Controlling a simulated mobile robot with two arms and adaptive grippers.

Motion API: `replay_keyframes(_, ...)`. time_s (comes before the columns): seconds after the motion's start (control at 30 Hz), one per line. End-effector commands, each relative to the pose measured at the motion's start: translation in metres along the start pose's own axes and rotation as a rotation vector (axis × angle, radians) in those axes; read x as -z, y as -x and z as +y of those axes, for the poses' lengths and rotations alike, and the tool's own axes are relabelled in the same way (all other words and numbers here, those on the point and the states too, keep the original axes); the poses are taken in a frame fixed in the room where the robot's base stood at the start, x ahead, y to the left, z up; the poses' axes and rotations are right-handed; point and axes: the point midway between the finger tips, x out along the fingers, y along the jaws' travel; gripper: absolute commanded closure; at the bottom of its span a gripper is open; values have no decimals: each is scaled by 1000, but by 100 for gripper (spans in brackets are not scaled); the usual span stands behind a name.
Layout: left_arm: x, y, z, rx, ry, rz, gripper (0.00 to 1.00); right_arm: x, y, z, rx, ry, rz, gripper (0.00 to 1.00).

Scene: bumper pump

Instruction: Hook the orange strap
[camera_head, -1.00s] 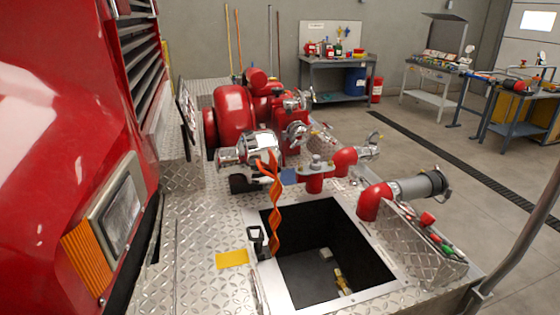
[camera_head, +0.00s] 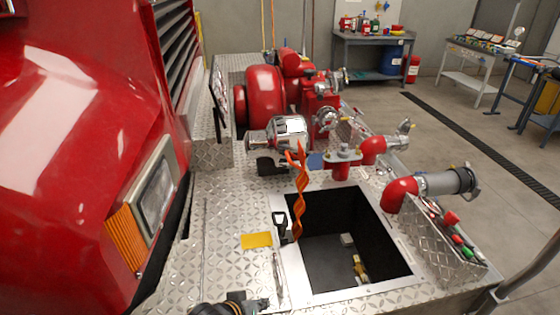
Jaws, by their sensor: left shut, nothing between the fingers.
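The orange strap (camera_head: 300,190) is twisted and hangs upright by the silver pump part (camera_head: 287,130). Its lower end reaches the left rim of the square hatch opening; I cannot tell what it is fixed to. A black latch-like piece (camera_head: 280,224) stands on the hatch rim (camera_head: 294,278), just left of the strap's lower end. My left gripper (camera_head: 264,303) is at the bottom edge, shut and empty, low in front of the hatch and apart from the strap. My right gripper is out of view.
The red truck front (camera_head: 70,150) fills the left side. The dark hatch pit (camera_head: 330,265) is open. Red pipes (camera_head: 400,192) and a silver fitting (camera_head: 447,181) stand right of it. A yellow plate (camera_head: 257,240) lies on the tread-plate deck. A grey rail (camera_head: 520,272) crosses the lower right.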

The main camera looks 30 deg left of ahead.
Motion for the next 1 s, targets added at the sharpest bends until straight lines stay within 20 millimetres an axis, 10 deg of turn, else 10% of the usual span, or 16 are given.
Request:
replay_keyframes(0.4, 241, 52, 34, -676, 873, 401, 100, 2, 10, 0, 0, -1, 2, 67)
replay_keyframes(0.67, 287, 78, 39, -873, 1037, 413, 100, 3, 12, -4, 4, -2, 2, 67)
replay_keyframes(1.0, 322, 50, 62, -875, 1037, 413, 100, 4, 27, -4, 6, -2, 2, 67)
